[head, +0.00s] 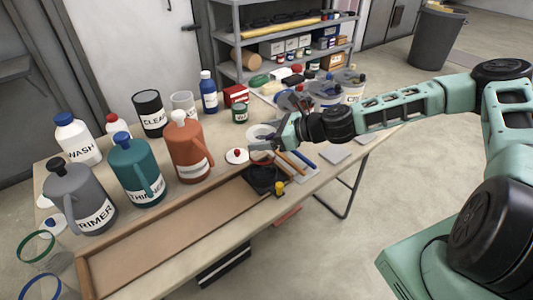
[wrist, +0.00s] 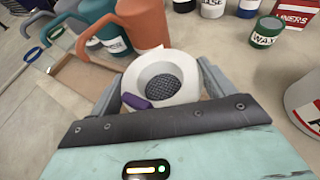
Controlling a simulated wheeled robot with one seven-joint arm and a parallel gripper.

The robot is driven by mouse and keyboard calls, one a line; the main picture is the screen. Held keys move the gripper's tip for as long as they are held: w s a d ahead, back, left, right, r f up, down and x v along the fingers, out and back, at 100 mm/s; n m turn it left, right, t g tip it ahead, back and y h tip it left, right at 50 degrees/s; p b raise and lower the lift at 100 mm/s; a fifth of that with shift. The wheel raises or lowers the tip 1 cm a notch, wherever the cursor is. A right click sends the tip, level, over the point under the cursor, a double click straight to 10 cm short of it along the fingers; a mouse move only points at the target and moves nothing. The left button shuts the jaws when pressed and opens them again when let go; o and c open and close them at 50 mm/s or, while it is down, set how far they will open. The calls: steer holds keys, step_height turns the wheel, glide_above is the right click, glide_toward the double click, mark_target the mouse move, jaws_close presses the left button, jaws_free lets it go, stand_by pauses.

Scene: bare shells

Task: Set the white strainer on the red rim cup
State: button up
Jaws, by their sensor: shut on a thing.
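The white strainer (head: 262,132) is a round white funnel shape. In the wrist view the strainer (wrist: 184,95) shows a dark mesh centre and a purple tab, between the two fingers of my gripper (wrist: 160,80). My gripper (head: 277,143) is shut on it and holds it over the right part of the table. A clear cup with a green rim (head: 38,247) and one with a blue rim (head: 42,287) stand at the lower left.
Grey primer (head: 75,195), teal thinner (head: 135,170) and orange (head: 188,150) jugs stand left of my gripper. A white lid with red knob (head: 237,156) lies close by. A black tray (head: 262,180) is below. The long wood-edged tray (head: 170,232) is empty.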

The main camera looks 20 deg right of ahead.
steer(key=shift+f, duration=2.9)
steer(key=shift+f, duration=0.15)
